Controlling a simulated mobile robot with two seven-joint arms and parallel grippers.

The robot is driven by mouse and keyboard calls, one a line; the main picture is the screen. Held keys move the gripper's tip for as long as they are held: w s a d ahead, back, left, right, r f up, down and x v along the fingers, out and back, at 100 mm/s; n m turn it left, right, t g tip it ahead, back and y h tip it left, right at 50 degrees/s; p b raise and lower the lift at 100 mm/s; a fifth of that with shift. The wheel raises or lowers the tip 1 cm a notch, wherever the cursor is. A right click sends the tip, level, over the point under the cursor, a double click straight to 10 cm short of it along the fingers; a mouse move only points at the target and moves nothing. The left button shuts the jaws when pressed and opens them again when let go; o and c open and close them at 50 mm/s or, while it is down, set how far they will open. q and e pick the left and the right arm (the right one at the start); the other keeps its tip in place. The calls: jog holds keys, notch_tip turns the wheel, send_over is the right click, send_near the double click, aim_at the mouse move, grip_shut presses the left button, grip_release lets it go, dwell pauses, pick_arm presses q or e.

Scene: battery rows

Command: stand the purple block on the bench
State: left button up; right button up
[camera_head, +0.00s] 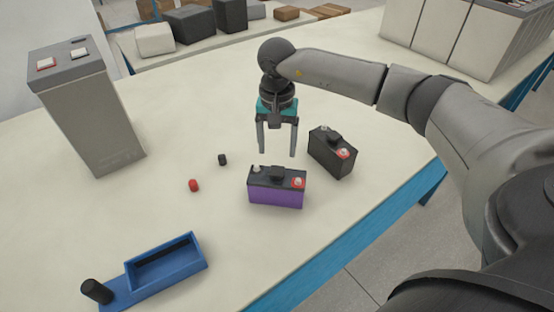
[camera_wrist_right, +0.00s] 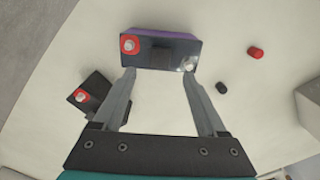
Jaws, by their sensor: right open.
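The purple block (camera_head: 276,194) is a battery with a black top, a red-ringed terminal and a pale terminal. It stands upright on the bench (camera_head: 215,110). In the right wrist view the purple block (camera_wrist_right: 165,52) lies at the top, just beyond the fingertips. My right gripper (camera_head: 277,155) is open and empty, pointing down above and behind the block, apart from it in the head view. In the wrist view its fingers (camera_wrist_right: 162,78) spread about as wide as most of the block. My left gripper is not in view.
A black battery (camera_head: 332,152) stands right of the purple one. A red cap (camera_head: 193,185) and black cap (camera_head: 222,159) lie to the left. A blue tray (camera_head: 165,262) is at front left, a tall grey cell (camera_head: 90,115) at left. The bench's front edge is close.

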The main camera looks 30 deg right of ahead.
jog(key=shift+r, duration=2.15)
jog(key=shift+a, duration=0.1)
